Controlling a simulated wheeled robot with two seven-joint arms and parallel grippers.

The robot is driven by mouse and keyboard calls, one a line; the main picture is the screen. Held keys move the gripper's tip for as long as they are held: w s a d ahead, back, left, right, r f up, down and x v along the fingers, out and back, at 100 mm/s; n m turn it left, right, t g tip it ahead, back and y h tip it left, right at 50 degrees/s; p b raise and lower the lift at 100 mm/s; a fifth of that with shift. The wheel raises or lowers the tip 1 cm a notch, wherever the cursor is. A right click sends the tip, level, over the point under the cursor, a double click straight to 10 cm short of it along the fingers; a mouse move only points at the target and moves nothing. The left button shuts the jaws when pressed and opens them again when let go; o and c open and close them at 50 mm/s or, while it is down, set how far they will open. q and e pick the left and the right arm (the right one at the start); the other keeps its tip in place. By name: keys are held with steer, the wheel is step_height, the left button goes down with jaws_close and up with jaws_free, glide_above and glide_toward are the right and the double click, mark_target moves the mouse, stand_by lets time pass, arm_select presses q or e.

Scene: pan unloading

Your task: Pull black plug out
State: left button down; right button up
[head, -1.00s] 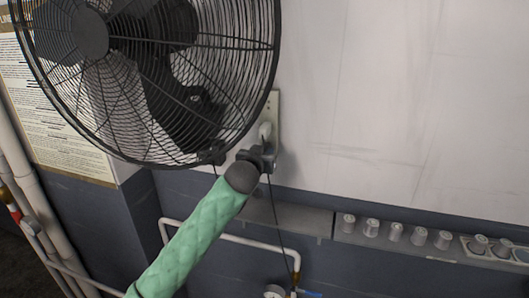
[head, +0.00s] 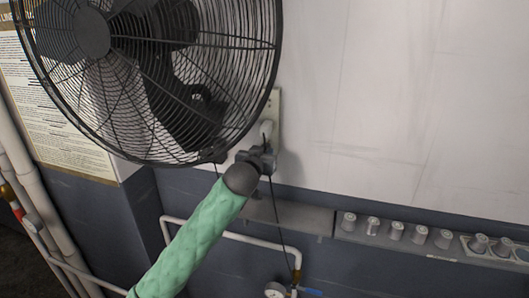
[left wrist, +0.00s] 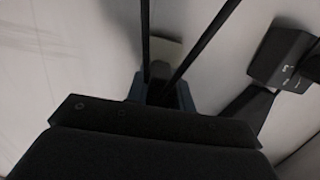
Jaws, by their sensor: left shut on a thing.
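My left gripper (head: 263,158) is in front of the wall beside the fan, at the end of my green-sleeved arm. It is shut on a dark thing, which I take to be the black plug (left wrist: 160,93); in the left wrist view this shows between the fingertips. In the head view the gripper hides most of the plug. A pale plug (head: 267,128) sits on the light outlet plate (head: 275,105) just above the gripper. I cannot tell whether the black plug still touches the outlet. A thin dark cord (head: 277,222) hangs below the gripper. My right gripper is out of view.
A large black caged fan (head: 150,75) is close to the left of the gripper. A grey shelf (head: 290,215) runs below, with several small metal cups (head: 397,231) to the right. White pipes (head: 230,238) are under it. The wall to the right is clear.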

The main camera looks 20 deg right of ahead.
arm_select(q)
steer(key=shift+s+a, duration=0.35)
steer(key=shift+s, duration=0.2)
steer(key=shift+s+a+p, duration=0.35)
steer(key=shift+s, duration=0.15)
steer(key=shift+r, duration=0.15)
